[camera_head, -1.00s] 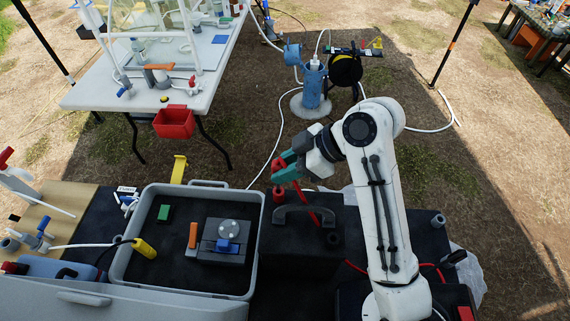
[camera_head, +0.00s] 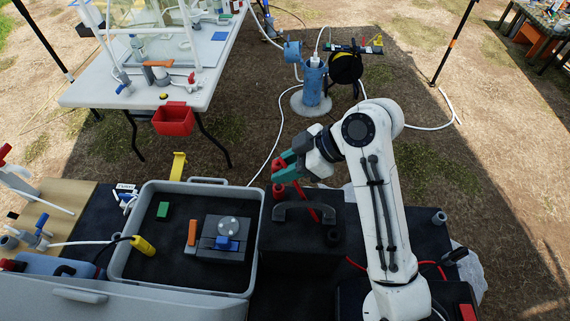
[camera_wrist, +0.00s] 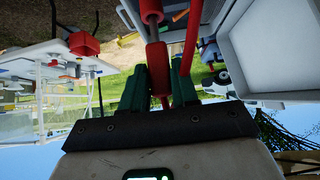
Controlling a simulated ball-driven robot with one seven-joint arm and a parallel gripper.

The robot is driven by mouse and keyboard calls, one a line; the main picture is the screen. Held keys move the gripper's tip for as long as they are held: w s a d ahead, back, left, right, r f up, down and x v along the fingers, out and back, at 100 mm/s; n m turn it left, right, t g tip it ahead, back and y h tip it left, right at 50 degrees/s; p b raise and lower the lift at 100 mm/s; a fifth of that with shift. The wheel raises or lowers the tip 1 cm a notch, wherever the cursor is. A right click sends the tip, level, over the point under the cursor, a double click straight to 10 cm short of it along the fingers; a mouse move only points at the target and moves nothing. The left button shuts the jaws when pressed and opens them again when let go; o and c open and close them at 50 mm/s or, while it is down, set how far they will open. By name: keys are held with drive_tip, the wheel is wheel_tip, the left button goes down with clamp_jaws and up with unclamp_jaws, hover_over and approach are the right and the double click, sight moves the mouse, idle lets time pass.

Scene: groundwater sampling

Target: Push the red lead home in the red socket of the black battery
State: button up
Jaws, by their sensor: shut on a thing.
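The black battery (camera_head: 300,240) with its carry handle stands on the dark table right of the grey case. Its red socket (camera_head: 278,192) stands up at the back left corner. My gripper (camera_head: 280,170) is just above that socket, its green fingers shut on the red lead's plug (camera_wrist: 157,68). The red lead's cable (camera_wrist: 191,45) runs beside the plug in the wrist view and slants over the battery in the head view. In the wrist view a narrow grey-pink part shows between the plug and the red socket (camera_wrist: 151,10); I cannot tell how deep the tip sits.
A black socket (camera_head: 333,236) is at the battery's right front. The open grey case (camera_head: 117,255) holds a meter (camera_head: 222,240) and a yellow probe (camera_head: 144,246). A black plug (camera_head: 455,256) lies to the right, beyond my arm.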

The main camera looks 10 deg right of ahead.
drive_tip(key=shift+f+b, duration=0.85)
drive_tip(key=shift+f, duration=0.6)
drive_tip(key=o, duration=1)
drive_tip(key=v, duration=1)
drive_tip(key=shift+d+r, duration=0.3)
drive_tip(key=shift+d, duration=0.15)
